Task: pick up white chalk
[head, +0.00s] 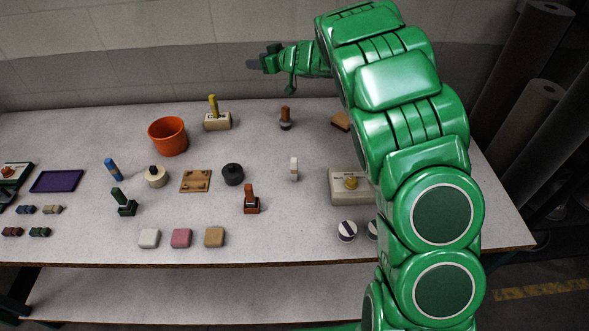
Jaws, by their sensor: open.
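A small white block with rounded edges (149,238), which looks like the white chalk, lies flat near the table's front edge. It is left of a pink block (181,238) and a tan block (214,237) of like size, with gaps between them. My gripper (263,62) is open and empty. It is up in front of the wall, beyond the table's back edge, far from the white block. A narrow pale upright piece (294,169) stands mid-table; I cannot tell what it is.
An orange pot (168,136) stands at the back left. A dark green-handled stamp (123,202) and a red-brown one (251,199) stand behind the row of blocks. A beige box (347,187) is partly hidden by my arm. The table's front edge is close.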

